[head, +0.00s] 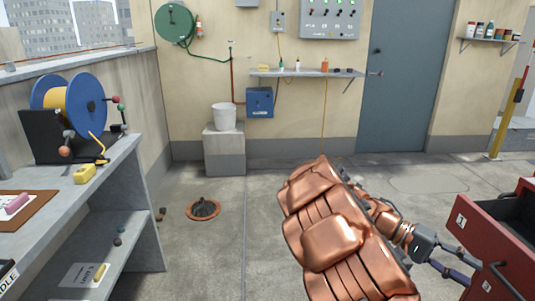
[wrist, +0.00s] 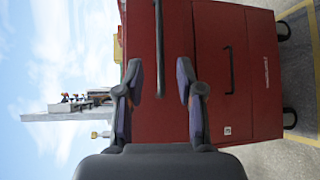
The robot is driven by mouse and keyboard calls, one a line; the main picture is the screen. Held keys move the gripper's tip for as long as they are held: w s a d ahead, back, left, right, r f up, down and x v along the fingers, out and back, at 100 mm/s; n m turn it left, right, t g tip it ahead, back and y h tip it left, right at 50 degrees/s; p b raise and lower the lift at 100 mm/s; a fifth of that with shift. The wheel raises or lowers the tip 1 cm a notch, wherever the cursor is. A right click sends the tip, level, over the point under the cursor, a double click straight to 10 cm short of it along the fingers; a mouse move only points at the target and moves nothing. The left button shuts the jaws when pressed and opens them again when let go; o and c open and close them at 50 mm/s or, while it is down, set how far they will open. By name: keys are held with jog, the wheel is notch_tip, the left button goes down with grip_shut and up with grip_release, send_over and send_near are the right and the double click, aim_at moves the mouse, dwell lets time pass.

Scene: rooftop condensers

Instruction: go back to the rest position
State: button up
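My gripper (wrist: 158,70) shows in the wrist view with its two dark fingers spread apart and nothing between them. It faces the front of a red drawer cabinet (wrist: 205,30). A dark bar handle (wrist: 160,45) of the cabinet lies in line with the gap, beyond the fingertips. In the head view my gripper (head: 443,262) is at the lower right, at the end of my copper arm, beside the red cabinet (head: 475,240).
The cabinet's upper drawer looks pulled out, with a dark inside (head: 517,212). A grey workbench (head: 130,165) with a blue reel (head: 88,98) stands at left. A floor drain (head: 203,209) and a plinth (head: 224,150) with a white bucket (head: 223,117) are ahead.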

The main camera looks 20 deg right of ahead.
jog(key=a+r+n+t+y+p, duration=0.2)
jog(key=a+r+p, duration=0.4)
jog(key=a, duration=0.6)
jog(key=s+a+r+n+t+y+p, duration=0.1)
jog(key=a+r+n+t+p, duration=0.4)
jog(key=a+p, duration=0.6)
jog(key=s+a+r+n+t+y+p, duration=0.1)
jog(key=a+r+n+t+y+p, duration=0.3)
jog(key=a, duration=0.9)
notch_tip(320, 180, up, 5)
jog(key=t+p, duration=0.2)
jog(key=p, duration=0.2)
jog(key=shift+s+r+p, duration=0.15)
jog(key=shift+r+p, duration=0.05)
jog(key=shift+p, duration=0.2)
